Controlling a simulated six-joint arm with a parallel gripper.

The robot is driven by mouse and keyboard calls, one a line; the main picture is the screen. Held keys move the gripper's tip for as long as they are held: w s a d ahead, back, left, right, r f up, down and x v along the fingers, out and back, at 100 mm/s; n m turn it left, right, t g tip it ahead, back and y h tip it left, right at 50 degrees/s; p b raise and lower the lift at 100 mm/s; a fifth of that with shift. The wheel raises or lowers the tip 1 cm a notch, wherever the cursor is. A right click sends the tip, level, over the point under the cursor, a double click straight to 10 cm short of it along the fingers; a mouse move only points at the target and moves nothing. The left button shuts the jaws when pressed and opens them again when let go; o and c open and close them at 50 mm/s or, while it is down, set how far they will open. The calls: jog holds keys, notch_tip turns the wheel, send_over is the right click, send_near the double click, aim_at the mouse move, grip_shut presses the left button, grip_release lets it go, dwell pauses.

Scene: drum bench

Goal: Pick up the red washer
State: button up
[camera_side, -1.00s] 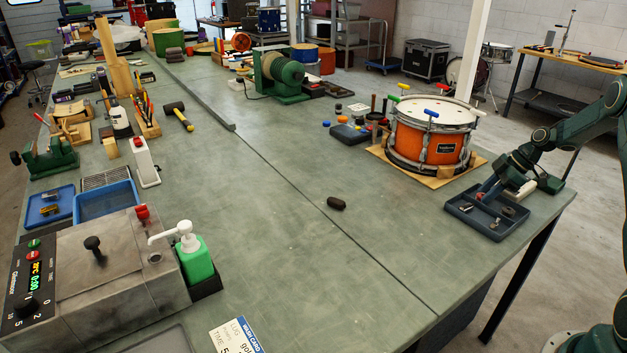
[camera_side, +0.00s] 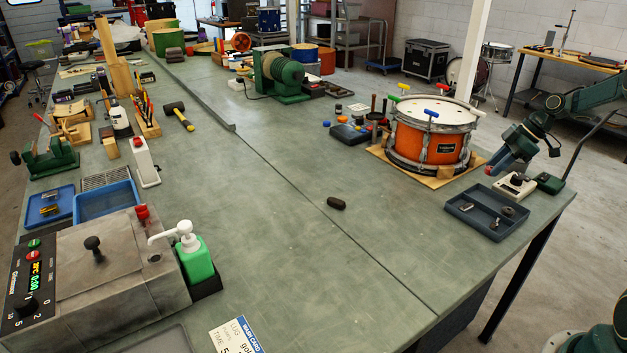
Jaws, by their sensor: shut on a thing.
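My gripper (camera_side: 491,168) is raised above the back edge of the dark blue tray, close to the right side of the drum. It is shut on the red washer (camera_side: 488,171), which shows as a small red spot at the fingertips. The fingers hide most of the washer. The dark blue tray (camera_side: 470,221) lies on the bench below, with several small metal parts in it.
An orange drum (camera_side: 431,147) stands on a wooden board left of my gripper. A white device with a black knob (camera_side: 514,186) and a green box (camera_side: 549,183) sit behind the tray.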

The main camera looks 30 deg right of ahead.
notch_tip(320, 180, up, 11)
dwell(0.4)
dwell(0.6)
